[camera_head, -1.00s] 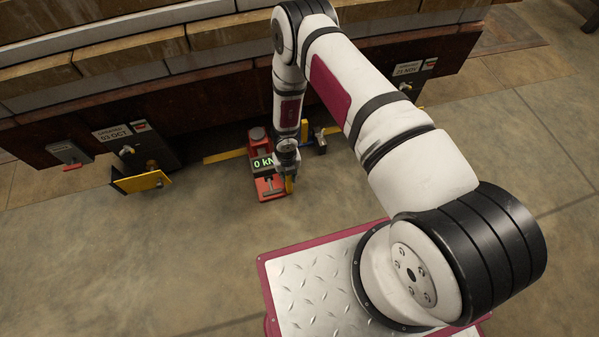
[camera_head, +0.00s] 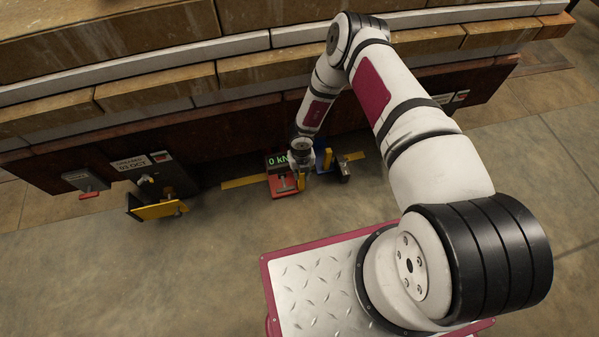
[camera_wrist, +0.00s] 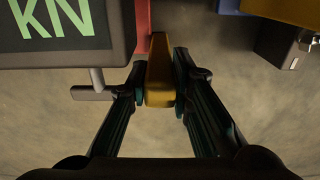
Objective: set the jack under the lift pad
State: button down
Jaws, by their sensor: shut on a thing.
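The jack (camera_head: 284,188) is a red unit on the floor with a dark display reading "0 kN" in green. It stands upright at the front edge of the dark red beam, its rear part under the overhang. In the wrist view its display (camera_wrist: 62,28) fills the upper left. My gripper (camera_wrist: 160,72) is shut on the jack's yellow handle (camera_wrist: 160,88), with one finger on each side. In the head view my gripper (camera_head: 300,180) is at the jack's right side, partly hiding it. I cannot make out the lift pad; the underside of the beam is hidden.
A yellow strip (camera_head: 245,181) lies on the floor left of the jack. A blue and yellow device (camera_head: 324,158) stands close at right. A dark box with a yellow flap (camera_head: 158,210) is farther left. The floor in front is clear.

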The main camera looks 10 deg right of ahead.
jog(key=shift+w+r, duration=0.1)
jog(key=shift+w, duration=0.25)
jog(key=c, duration=1.7)
grip_release()
jog(key=shift+o, duration=1.3)
jog(key=shift+s, duration=0.1)
jog(key=shift+r, duration=3.65)
